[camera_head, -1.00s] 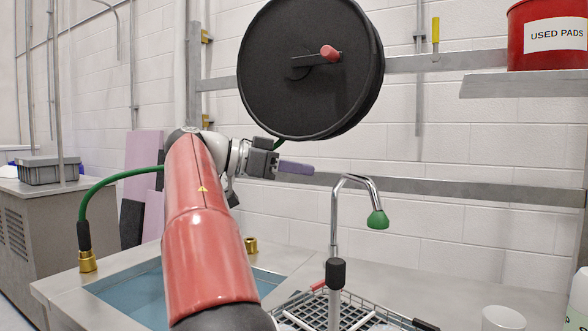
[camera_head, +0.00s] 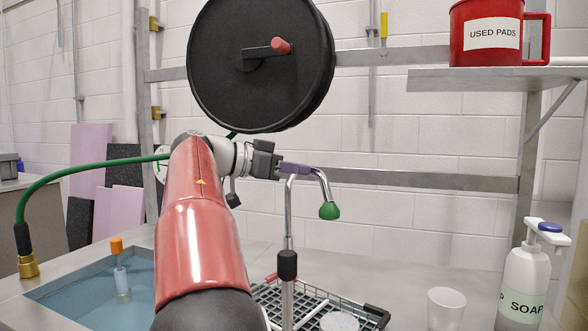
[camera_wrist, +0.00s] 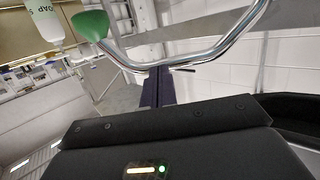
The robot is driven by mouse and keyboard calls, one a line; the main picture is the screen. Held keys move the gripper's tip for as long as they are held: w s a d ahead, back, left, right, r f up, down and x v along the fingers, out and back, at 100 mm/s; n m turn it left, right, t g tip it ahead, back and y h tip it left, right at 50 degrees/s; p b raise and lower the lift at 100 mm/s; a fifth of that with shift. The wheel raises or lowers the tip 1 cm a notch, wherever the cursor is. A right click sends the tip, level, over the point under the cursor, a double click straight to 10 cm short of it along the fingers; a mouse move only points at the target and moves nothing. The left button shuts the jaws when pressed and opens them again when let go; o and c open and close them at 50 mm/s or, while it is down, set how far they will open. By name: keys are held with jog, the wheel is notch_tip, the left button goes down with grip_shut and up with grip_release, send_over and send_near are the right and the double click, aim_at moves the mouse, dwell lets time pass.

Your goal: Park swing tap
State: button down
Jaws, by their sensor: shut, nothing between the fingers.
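The swing tap is a chrome hooked pipe (camera_head: 289,212) on a black collar (camera_head: 287,265), with a green nozzle (camera_head: 329,211) hanging at the right. My gripper (camera_head: 306,169) is shut and empty, its purple fingers at the top bend of the pipe. The fingers overlap the bend in the head view. In the wrist view the fingertips (camera_wrist: 158,72) come up to the chrome pipe (camera_wrist: 215,58), with the green nozzle (camera_wrist: 91,25) at upper left. I cannot tell whether they touch. The sink (camera_head: 80,293) with blue water lies left of the tap.
A black hose reel (camera_head: 225,90) hangs on the wall above my arm. A wire rack (camera_head: 345,307) sits below the tap. A cup (camera_head: 446,308) and a soap bottle (camera_head: 524,280) stand at the right. A shelf (camera_head: 450,80) holds a red mug (camera_head: 480,55).

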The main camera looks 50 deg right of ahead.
jog(key=s+d+n+t+h+b, duration=0.1)
jog(key=s+d+n+t+b, duration=0.2)
jog(key=d+n+t, duration=0.4)
jog(key=shift+s+d+n+t+h, duration=0.3)
jog(key=shift+s+d+t, duration=0.25)
jog(key=shift+d+t, duration=1)
jog(key=shift+r, duration=0.1)
jog(key=shift+a, duration=0.1)
